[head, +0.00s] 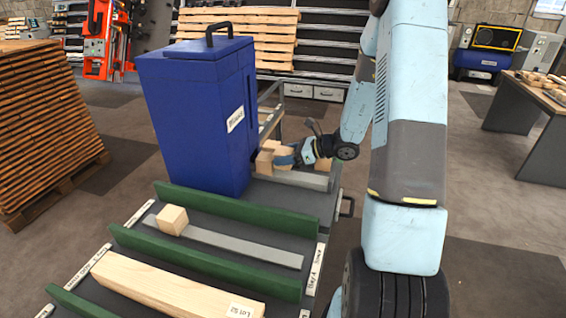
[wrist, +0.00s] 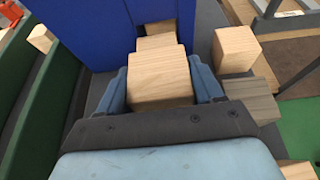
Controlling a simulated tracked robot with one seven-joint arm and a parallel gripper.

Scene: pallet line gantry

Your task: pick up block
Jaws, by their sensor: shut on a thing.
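My gripper (head: 285,157) reaches in at the far end of the cart, just right of a tall blue bin. In the wrist view my gripper (wrist: 161,78) is shut on a pale wooden block (wrist: 160,82), with one blue finger on each side. The held block is partly hidden in the head view, among other wood beside the bin. Another wooden block (wrist: 236,48) stands right of the fingers. A wooden piece (wrist: 160,43) shows just beyond the held block. A separate block (head: 172,220) sits on a grey strip in the nearer lane.
The blue bin (head: 198,115) stands close to the gripper's left. Green rails (head: 235,214) divide the cart's lanes. A long labelled beam (head: 170,288) lies in the front lane. A greyish wood block (wrist: 250,97) lies right of the fingers. A plank stack (head: 45,125) stands left.

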